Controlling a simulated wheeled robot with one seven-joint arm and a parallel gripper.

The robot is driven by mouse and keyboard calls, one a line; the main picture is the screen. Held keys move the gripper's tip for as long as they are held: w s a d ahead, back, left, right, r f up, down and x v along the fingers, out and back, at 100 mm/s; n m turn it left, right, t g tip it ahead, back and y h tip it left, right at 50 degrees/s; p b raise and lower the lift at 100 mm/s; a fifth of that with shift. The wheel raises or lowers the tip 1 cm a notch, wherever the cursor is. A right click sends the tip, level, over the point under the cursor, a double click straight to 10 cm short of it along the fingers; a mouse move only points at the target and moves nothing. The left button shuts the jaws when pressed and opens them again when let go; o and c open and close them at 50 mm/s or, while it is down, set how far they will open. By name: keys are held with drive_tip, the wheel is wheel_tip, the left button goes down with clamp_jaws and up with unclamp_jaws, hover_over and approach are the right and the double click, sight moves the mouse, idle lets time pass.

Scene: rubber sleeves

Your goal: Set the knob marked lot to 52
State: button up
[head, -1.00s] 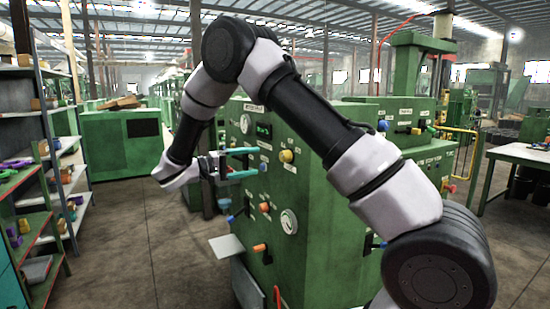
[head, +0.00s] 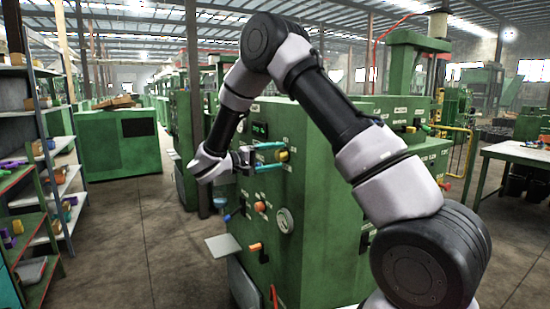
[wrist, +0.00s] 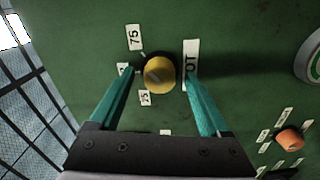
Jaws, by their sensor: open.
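The yellow knob (wrist: 158,75) sits on the green panel (wrist: 230,40) in the wrist view. A plate ending in "OT" (wrist: 190,60) stands beside it, partly covered by the right finger. Small plates reading 75 (wrist: 134,37) and 25 (wrist: 145,97) lie around the knob; another is mostly hidden by the left finger. A slanted grey mark shows on the knob's face; its exact setting I cannot tell. My gripper (wrist: 160,78) is open, its teal fingers on either side of the knob, with gaps showing. In the head view the knob (head: 283,155) is at my fingertips.
An orange knob (wrist: 289,140) with its own plates is at lower right in the wrist view. A round gauge (head: 285,220), a green-lit display (head: 260,130) and an orange handle (head: 255,247) are on the machine's front. A grey shelf plate (head: 223,245) juts out below.

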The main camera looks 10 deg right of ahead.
clamp_jaws()
drive_tip(key=shift+n, duration=0.4)
drive_tip(key=n, duration=0.3)
drive_tip(key=shift+n, duration=0.4)
drive_tip(key=n, duration=0.5)
idle(0.3)
unclamp_jaws()
